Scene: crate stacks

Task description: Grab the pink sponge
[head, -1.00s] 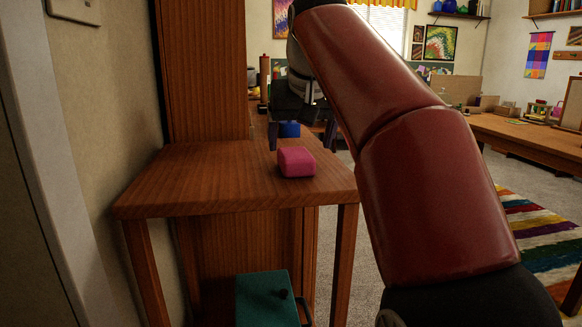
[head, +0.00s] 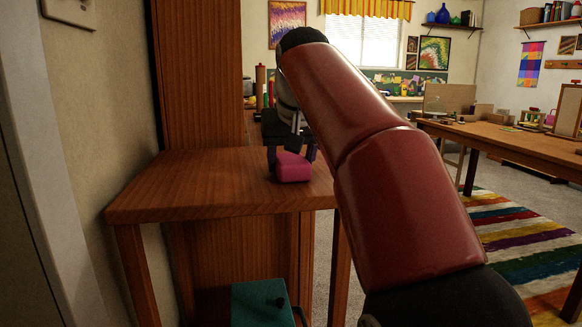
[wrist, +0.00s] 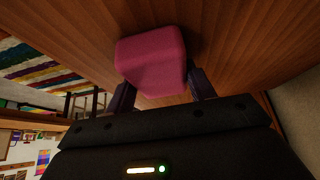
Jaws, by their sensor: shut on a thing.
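The pink sponge (head: 293,169) is a small rounded block at the right part of the wooden table's top (head: 200,185). In the head view my gripper (head: 291,158) has come down over it, with a finger at either side. In the wrist view the sponge (wrist: 152,60) sits between the two dark fingers of my gripper (wrist: 160,92), which are shut on it. The sponge looks to be at the tabletop; I cannot tell whether it touches it. My gripper and arm hide part of the table's right side.
A teal box (head: 260,302) with a dark knob stands low beneath the table's front. A wooden panel (head: 198,75) rises behind the table, beside the wall at left. A long worktable (head: 500,135) and a striped rug (head: 530,240) lie to the right. The tabletop's left part is clear.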

